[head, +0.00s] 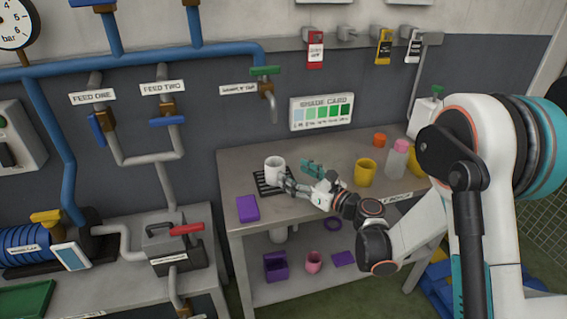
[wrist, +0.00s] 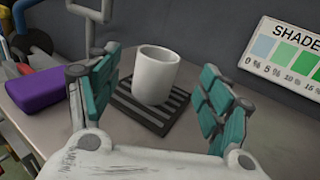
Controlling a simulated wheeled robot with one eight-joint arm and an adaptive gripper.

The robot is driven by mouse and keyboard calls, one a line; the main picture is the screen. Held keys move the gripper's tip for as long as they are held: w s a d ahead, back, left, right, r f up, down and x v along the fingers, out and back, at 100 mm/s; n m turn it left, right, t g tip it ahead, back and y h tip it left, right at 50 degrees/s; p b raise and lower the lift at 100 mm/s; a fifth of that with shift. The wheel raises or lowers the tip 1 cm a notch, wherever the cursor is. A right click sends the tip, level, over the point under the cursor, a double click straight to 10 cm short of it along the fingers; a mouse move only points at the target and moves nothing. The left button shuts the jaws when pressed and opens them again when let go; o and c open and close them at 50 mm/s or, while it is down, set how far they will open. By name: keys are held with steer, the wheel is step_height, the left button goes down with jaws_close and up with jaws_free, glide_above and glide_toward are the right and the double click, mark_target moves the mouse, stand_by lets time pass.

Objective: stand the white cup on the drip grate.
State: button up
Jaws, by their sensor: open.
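The white cup (head: 275,169) stands upright on the black slatted drip grate (head: 262,184) on the bench, below the sample tap. The wrist view shows the cup (wrist: 156,75) resting on the grate (wrist: 150,118), nearer its far side. My gripper (wrist: 155,100) is open, its teal-padded fingers spread to the left and right of the cup with visible gaps. In the head view my gripper (head: 292,186) is just right of the cup, low over the bench. Part of the grate is hidden behind the cup and my gripper.
A purple box (head: 247,208) lies left of the grate on the bench (head: 228,174). A yellow cup (head: 366,172), a pink-and-white bottle (head: 397,158) and an orange item (head: 379,139) stand to the right. The sample tap (head: 267,88) hangs above. A shade card (head: 321,111) is on the wall.

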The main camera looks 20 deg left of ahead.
steer(key=shift+v, duration=1.6)
steer(key=s+d+r+n+g+h, duration=0.1)
steer(key=s+d+r+n+h, duration=0.65)
steer(key=d+r+n, duration=0.35)
steer(key=s+d+f+n+h, duration=0.1)
steer(key=s+d+n+h, duration=0.7)
steer(key=s+d, duration=1.3)
steer(key=d+n, duration=0.1)
steer(key=n, duration=0.3)
steer(key=shift+s+n+g, duration=0.25)
steer(key=shift+n+g, duration=0.05)
steer(key=shift+n, duration=0.1)
